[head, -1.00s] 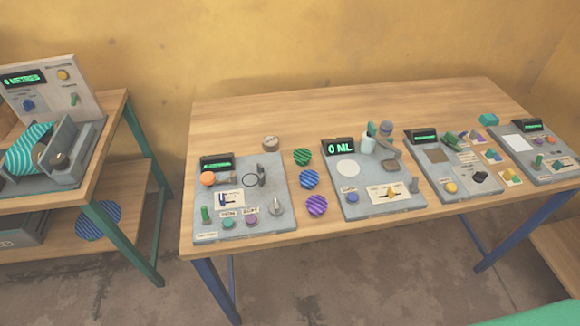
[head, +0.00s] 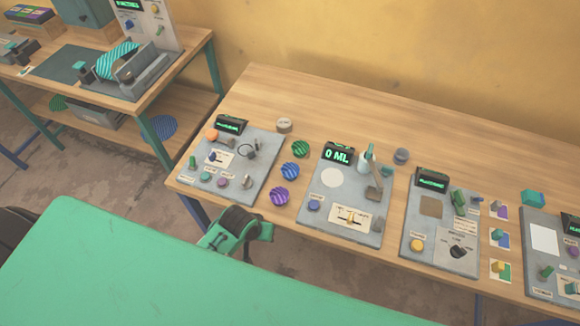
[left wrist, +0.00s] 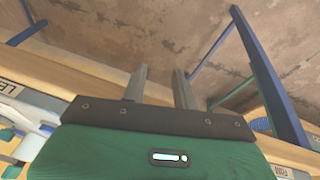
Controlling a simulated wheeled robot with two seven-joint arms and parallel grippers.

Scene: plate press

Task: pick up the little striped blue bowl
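The little striped blue bowl (head: 296,173) sits on the wooden table (head: 330,103) in the head view, between two grey panels. A striped green bowl (head: 301,149) is behind it and a striped purple bowl (head: 280,197) in front of it. The two fingers of my left gripper (left wrist: 160,78) show in the left wrist view, apart and with nothing between them. The floor and blue table legs lie beyond them. A green part of my arm shows in the head view near the table's front edge, away from the bowls. My right gripper is not in view.
A grey panel (head: 262,158) with knobs stands left of the bowls, and a panel reading 0 ML (head: 320,207) stands right of them. A round wooden piece (head: 284,125) lies behind. A second bench (head: 190,70) is at the left. The back of the table is clear.

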